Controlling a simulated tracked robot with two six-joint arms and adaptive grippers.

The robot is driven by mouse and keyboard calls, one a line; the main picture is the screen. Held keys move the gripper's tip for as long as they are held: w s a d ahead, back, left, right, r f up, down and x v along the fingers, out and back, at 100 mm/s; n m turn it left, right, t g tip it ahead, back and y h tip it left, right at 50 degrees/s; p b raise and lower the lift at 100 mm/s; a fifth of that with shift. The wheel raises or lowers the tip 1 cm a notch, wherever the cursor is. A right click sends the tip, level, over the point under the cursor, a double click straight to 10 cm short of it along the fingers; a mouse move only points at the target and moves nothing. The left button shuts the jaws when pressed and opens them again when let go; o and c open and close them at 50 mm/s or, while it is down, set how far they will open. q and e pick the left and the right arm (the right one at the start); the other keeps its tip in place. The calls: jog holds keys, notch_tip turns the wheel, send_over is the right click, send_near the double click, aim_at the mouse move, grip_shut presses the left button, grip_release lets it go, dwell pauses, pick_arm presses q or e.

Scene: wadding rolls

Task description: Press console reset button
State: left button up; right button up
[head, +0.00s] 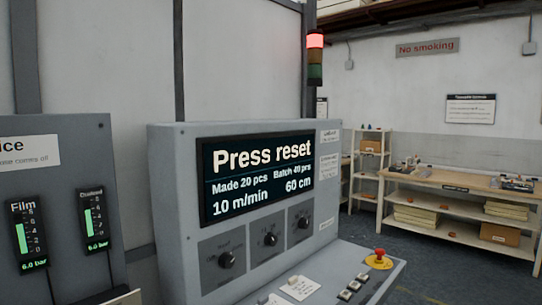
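The grey console (160,190) stands in the middle of the head view. Its dark screen (256,177) reads "Press reset", "Made 20 pcs", "Batch 40 pcs", "10 m/min" and "60 cm". Below the screen are three dark knobs (270,239). On the sloped desk part are several small pale square buttons (354,286) in dark frames. A red mushroom button (379,254) on a yellow base sits at the desk's far right. I cannot read which button is reset. Neither gripper is in view.
A grey panel (60,180) with two green-lit gauges stands at the left. A signal tower (315,60) behind the console glows red on top. A wooden workbench (450,181) with shelves stands at the right back. Floor between console and bench is clear.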

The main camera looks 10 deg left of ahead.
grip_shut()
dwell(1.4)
